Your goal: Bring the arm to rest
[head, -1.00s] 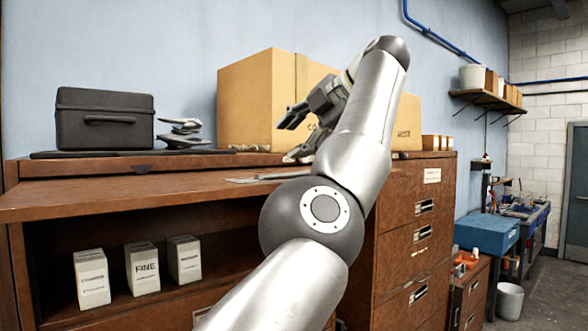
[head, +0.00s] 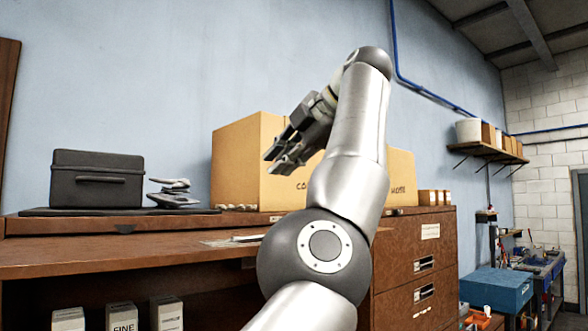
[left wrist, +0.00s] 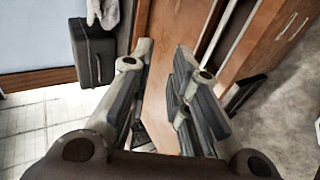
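My left arm rises through the middle of the head view. Its gripper (head: 275,161) hangs in front of the cardboard boxes, above the wooden cabinet top. The two fingers stand apart with nothing between them. In the left wrist view the same gripper (left wrist: 158,85) shows a clear gap between its finger pads, with brown wood beyond. My right gripper is in neither view.
A large cardboard box (head: 237,160) stands behind the gripper. Small boxes (head: 166,314) sit on the shelf below. Open air lies above.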

